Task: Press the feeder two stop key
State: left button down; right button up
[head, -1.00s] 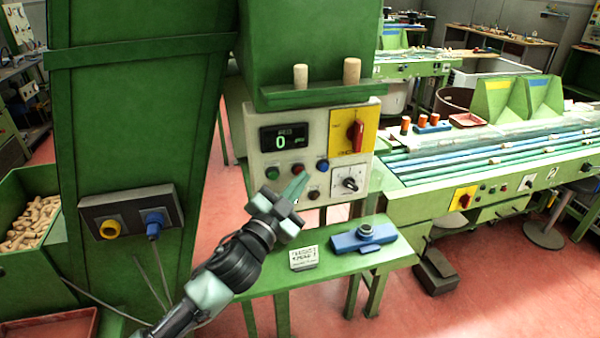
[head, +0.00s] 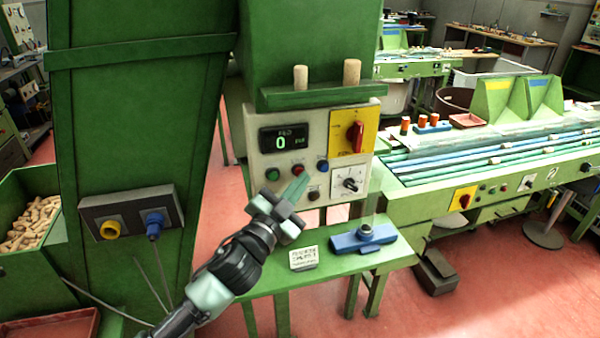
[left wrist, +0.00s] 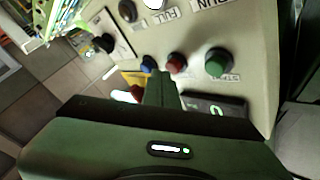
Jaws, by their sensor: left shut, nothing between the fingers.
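A pale control panel (head: 325,205) carries a green button (head: 273,174), a red button (head: 298,168), a blue button (head: 322,165) and a dark button (head: 313,194). In the left wrist view the fingertips (left wrist: 159,76) lie between the blue button (left wrist: 148,63) and the red button (left wrist: 177,62), closer to both than to the green button (left wrist: 217,62). I cannot tell whether they touch anything. My right gripper is not in view.
A display reading 0 (head: 284,139) and a red rotary switch (head: 355,137) on yellow sit higher on the panel; a black knob (head: 350,184) is at right. Below, a green shelf (head: 270,284) holds a blue fixture (head: 362,238) and a small sign (head: 303,258). A green column (head: 140,120) stands left.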

pick_arm(q)
jog(key=shift+s+d, duration=0.15)
jog(key=shift+s, duration=0.3)
jog(key=s, duration=0.1)
jog(key=s+d, duration=0.1)
jog(key=s, duration=0.1)
jog(key=s+p, duration=0.1)
jog(key=shift+s+d, duration=0.25)
jog(key=shift+s, duration=0.1)
dwell(0.5)
